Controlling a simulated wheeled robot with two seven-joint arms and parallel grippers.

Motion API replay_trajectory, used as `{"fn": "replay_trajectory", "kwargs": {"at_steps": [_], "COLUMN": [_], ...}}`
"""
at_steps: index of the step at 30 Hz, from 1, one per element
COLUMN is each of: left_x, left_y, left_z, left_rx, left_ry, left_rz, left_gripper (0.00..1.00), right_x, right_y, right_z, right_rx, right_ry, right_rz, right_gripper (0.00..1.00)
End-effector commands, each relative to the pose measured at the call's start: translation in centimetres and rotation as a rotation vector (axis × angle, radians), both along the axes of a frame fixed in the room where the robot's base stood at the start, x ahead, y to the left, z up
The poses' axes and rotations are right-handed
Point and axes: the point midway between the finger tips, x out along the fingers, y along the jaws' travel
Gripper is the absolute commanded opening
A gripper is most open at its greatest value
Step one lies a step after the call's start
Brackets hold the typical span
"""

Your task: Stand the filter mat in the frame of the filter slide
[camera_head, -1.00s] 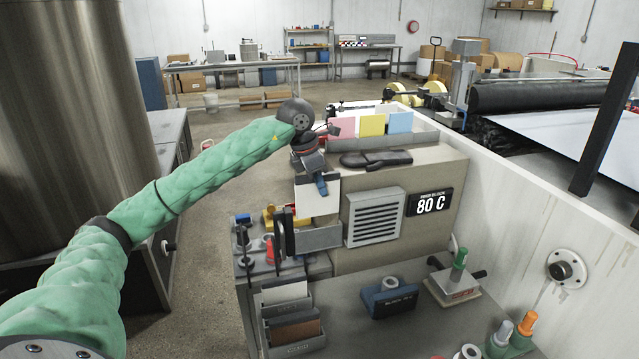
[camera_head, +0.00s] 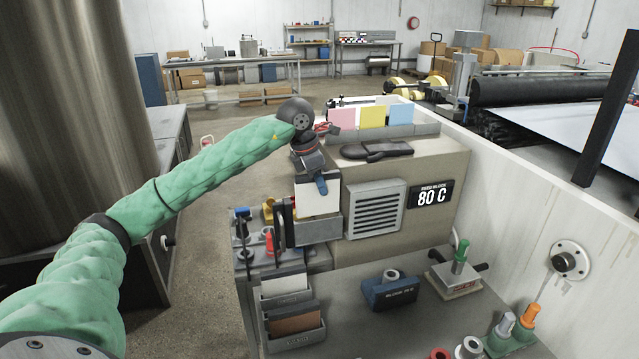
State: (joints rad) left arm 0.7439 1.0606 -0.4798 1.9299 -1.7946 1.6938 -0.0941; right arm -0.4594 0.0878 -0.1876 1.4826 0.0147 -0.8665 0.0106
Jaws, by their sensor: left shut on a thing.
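The white filter mat (camera_head: 317,203) is upright, held near its top edge by my left gripper (camera_head: 321,184), which is shut on it. The grey filter slide (camera_head: 320,231) sticks out of the beige housing, left of the louvred grille, with a black handle at its left end. The mat's lower edge meets the slide's top and looks hidden behind its front wall; I cannot tell how deep it sits. My right gripper is not in view.
A grey holder (camera_head: 297,335) with white and brown sheets stands below the slide. Dark gloves (camera_head: 376,150) lie on the housing top, before pink, yellow and blue cards. A blue block (camera_head: 390,291) and a green-handled tool (camera_head: 460,258) stand on the bench.

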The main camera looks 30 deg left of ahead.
Motion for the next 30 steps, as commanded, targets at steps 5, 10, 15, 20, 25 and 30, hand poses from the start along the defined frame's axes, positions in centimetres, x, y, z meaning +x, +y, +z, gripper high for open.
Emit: {"fn": "replay_trajectory", "kwargs": {"at_steps": [5,10,15,20,25,30], "left_x": [0.0,0.0,-0.01,-0.02,-0.03,-0.03], "left_y": [0.0,0.0,0.01,0.0,-0.02,-0.02], "left_z": [0.01,-0.02,-0.07,-0.02,0.04,0.03], "left_rx": [0.0,0.0,0.001,0.001,0.0,0.0], "left_ry": [0.0,0.0,-0.001,-0.001,0.0,0.0], "left_rz": [0.0,0.0,0.0,0.0,0.0,0.0], "left_gripper": [0.0,0.0,0.0,0.0,0.0,0.0], "right_x": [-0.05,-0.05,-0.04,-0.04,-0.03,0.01], "right_y": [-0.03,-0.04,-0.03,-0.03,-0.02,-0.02], "right_z": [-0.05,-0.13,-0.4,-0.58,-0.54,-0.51], "right_rx": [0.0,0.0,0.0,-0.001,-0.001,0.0], "right_ry": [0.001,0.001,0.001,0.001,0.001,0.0], "right_rz": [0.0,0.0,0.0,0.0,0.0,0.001], "right_gripper": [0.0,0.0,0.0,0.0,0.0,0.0]}}
